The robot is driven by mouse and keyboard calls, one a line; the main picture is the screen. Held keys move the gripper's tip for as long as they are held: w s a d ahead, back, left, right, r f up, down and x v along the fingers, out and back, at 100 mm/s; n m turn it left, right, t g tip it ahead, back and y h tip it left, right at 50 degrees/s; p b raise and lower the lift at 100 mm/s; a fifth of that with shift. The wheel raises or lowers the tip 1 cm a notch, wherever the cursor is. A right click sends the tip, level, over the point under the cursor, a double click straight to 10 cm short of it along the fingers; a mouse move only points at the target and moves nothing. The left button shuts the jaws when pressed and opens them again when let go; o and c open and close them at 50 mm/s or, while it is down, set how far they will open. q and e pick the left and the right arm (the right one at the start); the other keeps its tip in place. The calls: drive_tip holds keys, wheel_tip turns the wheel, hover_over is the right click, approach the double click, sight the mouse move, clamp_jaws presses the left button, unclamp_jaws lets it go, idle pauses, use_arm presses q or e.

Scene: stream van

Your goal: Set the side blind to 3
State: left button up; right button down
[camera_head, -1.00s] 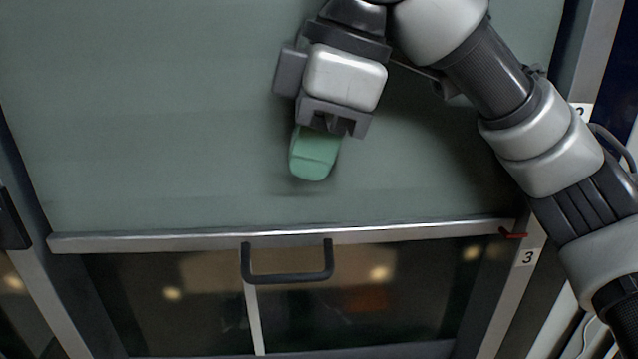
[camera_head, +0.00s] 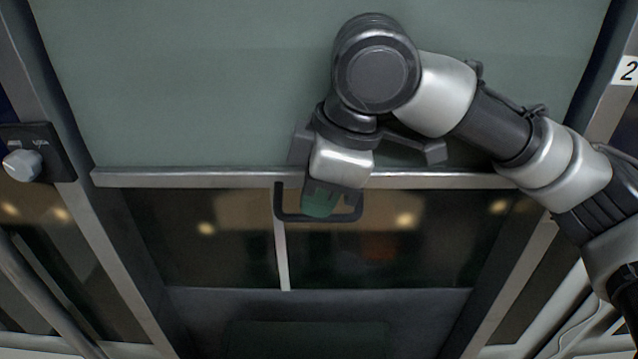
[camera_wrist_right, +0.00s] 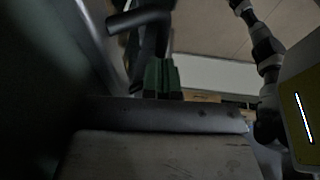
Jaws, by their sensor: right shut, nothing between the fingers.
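The side blind (camera_head: 200,90) is a grey-green sheet with a pale metal bottom bar (camera_head: 200,178). A dark U-shaped handle (camera_head: 283,205) hangs below the bar and also shows in the right wrist view (camera_wrist_right: 137,20). My right gripper (camera_head: 319,204) is shut and empty. Its green fingertips are at the handle's opening in the head view, and they show close to the handle in the wrist view (camera_wrist_right: 162,78); contact is unclear. The label 2 (camera_head: 628,70) is on the right frame post. The label 3 and the red pointer are hidden, apparently behind my right arm. My left gripper is not in view.
A dark panel with a grey knob (camera_head: 22,165) is on the left post. Dark window glass (camera_head: 400,250) with a thin upright divider (camera_head: 282,255) lies below the bar. My right arm crosses the right post.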

drive_tip(key=shift+f, duration=0.3)
wheel_tip(320, 180, down, 4)
drive_tip(key=shift+r+b, duration=0.15)
drive_tip(key=shift+b, duration=0.15)
